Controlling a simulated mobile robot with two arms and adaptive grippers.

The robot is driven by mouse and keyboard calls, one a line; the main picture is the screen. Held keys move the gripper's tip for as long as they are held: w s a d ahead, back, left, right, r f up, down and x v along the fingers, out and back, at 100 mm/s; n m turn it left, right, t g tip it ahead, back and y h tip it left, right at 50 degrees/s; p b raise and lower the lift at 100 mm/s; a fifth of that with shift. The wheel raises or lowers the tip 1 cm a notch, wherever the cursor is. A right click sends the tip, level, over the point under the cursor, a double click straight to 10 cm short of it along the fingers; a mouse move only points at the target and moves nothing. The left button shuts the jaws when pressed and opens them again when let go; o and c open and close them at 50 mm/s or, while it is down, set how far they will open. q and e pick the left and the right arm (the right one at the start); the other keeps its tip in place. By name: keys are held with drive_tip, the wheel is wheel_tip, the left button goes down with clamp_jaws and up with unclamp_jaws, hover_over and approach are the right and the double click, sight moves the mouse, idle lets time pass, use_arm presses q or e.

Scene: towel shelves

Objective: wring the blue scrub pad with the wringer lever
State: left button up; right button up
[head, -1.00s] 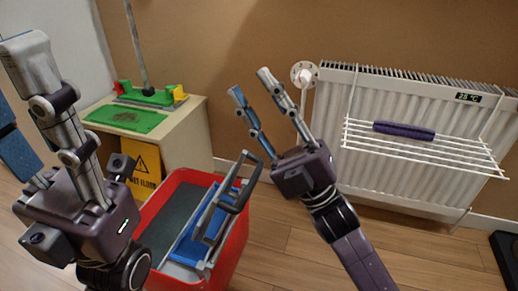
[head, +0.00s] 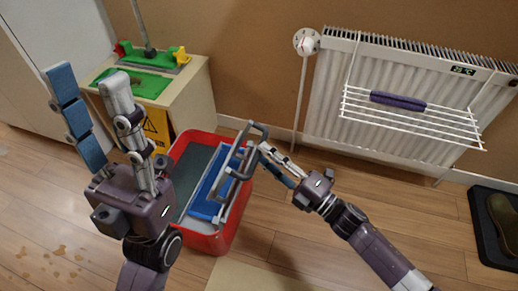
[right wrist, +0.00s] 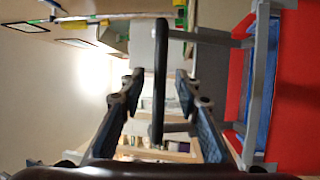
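The red bucket (head: 222,236) stands on the floor with a grey wringer frame in it. A flat blue piece (head: 208,183), apparently the scrub pad, lies in the wringer. The wringer lever (head: 240,148) is a grey loop with a dark grip, raised above the bucket's right side. My right gripper (head: 262,162) is at the lever from the right. In the right wrist view the dark grip (right wrist: 160,75) stands between its two open fingers, with gaps on both sides. My left gripper (head: 88,78) is open and empty, raised left of the bucket.
A small cabinet (head: 195,105) with a green pad (head: 140,82) and a mop-like fixture stands behind the bucket. A white radiator (head: 375,70) carries a wire rack (head: 420,125) with a purple roll (head: 398,101). A black tray (head: 480,225) lies right. Wet spots (head: 60,250) mark the left floor.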

drive_tip(key=shift+x, duration=1.5)
drive_tip(key=shift+c, duration=0.5)
clamp_jaws()
